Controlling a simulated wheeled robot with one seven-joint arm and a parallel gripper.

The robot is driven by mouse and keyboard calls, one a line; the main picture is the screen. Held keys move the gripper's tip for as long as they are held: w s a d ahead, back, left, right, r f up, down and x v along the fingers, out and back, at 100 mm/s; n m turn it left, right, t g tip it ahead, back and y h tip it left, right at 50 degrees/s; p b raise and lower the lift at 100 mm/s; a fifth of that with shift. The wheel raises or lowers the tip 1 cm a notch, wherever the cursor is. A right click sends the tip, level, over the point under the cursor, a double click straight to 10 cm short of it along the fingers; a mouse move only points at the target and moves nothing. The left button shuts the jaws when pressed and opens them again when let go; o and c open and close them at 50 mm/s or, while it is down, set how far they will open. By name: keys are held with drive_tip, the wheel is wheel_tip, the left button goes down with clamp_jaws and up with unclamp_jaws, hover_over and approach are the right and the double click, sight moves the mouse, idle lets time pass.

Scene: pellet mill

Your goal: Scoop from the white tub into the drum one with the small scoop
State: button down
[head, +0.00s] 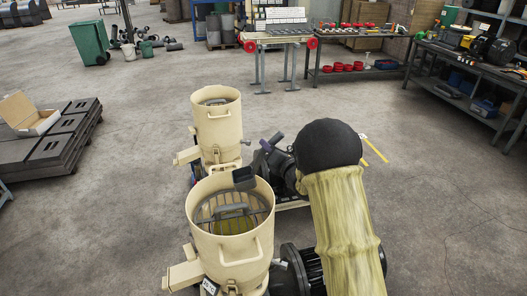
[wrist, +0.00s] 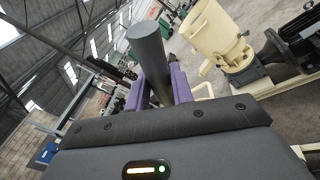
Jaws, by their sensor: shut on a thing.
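My gripper (head: 267,148), with purple fingers, is in the middle of the head view, behind the near cream drum (head: 230,252). In the wrist view my gripper (wrist: 158,88) is shut on the dark grey handle of the small scoop (wrist: 148,48). The small scoop's dark square cup (head: 243,178) shows at the near drum's far rim, seemingly above it; its contents cannot be made out. The near drum has a round grille and something yellowish inside. A second cream drum (head: 217,125) stands behind it. I cannot tell which is drum one. I cannot make out the white tub.
A black motor (head: 302,268) sits beside the near drum. A grey stack (head: 62,140) with an open white box (head: 30,115) is at left. A workbench (head: 275,37) stands at the back, shelving (head: 465,62) at right. The floor between is mostly clear.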

sight(276, 139)
drive_tip(key=f+m+b, duration=0.1)
drive_tip(key=w+d+f+m, duration=0.1)
drive_tip(key=d+f+b, duration=0.1)
drive_tip(key=shift+w+m+b, duration=0.25)
drive_tip(key=shift+m+b, duration=0.1)
drive_tip(key=shift+m, duration=0.05)
drive_tip(key=shift+r+p, duration=0.45)
drive_tip(key=shift+r, duration=2.05)
